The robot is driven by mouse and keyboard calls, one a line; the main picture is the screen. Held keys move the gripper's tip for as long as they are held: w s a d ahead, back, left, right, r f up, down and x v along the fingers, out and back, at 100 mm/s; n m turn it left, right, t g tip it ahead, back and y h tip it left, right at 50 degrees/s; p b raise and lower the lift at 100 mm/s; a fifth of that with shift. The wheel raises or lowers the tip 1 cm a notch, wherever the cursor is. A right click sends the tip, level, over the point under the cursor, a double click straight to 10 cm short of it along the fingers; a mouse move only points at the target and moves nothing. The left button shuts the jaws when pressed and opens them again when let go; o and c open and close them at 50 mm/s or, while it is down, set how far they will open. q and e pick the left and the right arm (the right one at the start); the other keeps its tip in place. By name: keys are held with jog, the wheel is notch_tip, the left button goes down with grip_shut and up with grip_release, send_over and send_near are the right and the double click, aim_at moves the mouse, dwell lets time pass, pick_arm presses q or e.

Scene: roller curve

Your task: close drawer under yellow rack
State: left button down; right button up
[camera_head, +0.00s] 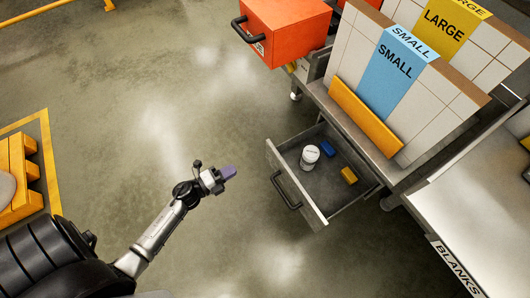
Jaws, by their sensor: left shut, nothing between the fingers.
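A grey drawer (299,184) stands pulled out under the bench, below the rack with the yellow ledge (364,118). Its front panel faces lower left and carries a dark bar handle (285,192). Inside it lie a white cylinder (310,156), a blue block (328,148) and a yellow block (348,175). My left gripper (230,173) has purple fingertips and is shut and empty. It is to the left of the drawer front, apart from the handle. My right gripper is not in view.
An orange drawer (285,32) with a black handle sticks out at the top. Signs reading SMALL (395,66) and LARGE (440,28) stand on the rack. A BLANKS table (470,195) is at the right. A yellow pallet (18,178) is at the left. The floor (190,100) between is clear.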

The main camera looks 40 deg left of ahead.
pick_arm(q)
jog(key=b, duration=0.2)
send_near(271, 150)
jog(key=shift+m, duration=0.4)
jog(key=x, duration=0.6)
jog(key=shift+d, duration=0.1)
jog(key=shift+w+d+r+b, duration=0.1)
jog(key=shift+w+d+b, duration=0.2)
jog(key=shift+w, duration=0.35)
jog(key=shift+w, duration=0.15)
